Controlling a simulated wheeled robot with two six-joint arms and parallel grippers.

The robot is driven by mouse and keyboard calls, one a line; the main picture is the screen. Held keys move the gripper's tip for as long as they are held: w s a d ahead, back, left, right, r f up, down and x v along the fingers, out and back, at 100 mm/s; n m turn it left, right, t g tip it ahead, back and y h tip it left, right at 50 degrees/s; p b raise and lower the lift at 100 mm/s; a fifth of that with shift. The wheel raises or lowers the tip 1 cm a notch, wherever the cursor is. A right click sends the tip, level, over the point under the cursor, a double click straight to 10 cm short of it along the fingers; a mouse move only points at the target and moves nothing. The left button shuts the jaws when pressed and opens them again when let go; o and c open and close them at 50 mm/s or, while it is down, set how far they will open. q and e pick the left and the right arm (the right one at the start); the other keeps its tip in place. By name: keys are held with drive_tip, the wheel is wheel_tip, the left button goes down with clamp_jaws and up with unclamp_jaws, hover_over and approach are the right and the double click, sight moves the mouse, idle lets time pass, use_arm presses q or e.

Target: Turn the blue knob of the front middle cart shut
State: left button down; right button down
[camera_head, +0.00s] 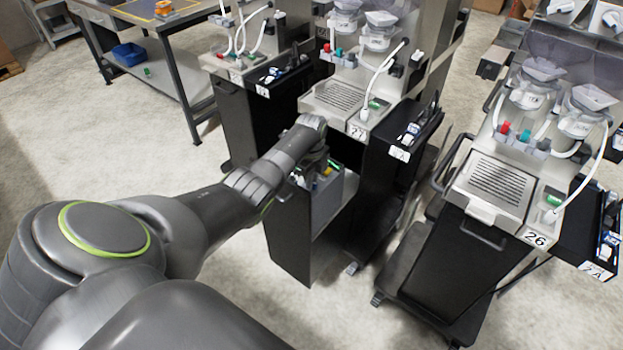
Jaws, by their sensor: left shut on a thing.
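The front middle cart, labelled 27 (357,131), has a red knob (327,48) and a teal knob (338,55) under its clear hoppers. A blue knob is too small to make out there. My left gripper (312,178) is low at the front of this cart, at an open-topped black bin (290,238) holding small coloured items, well below the knobs. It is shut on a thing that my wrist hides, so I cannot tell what. My right gripper is not in view.
A cart labelled 26 (535,238) stands at the right, with red and teal knobs. Another cart (228,62) stands behind left. A workbench (185,22) with a blue bin (128,54) on its lower shelf is at the back left. The floor at left is clear.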

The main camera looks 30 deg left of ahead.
use_arm(q)
drive_tip(key=shift+r+m, duration=0.1)
drive_tip(key=shift+m, duration=0.2)
drive_tip(key=c, duration=1.4)
unclamp_jaws()
drive_tip(key=shift+c, duration=0.2)
wheel_tip(320, 180, up, 17)
drive_tip(key=shift+r+b, duration=0.15)
drive_tip(key=shift+b, duration=0.25)
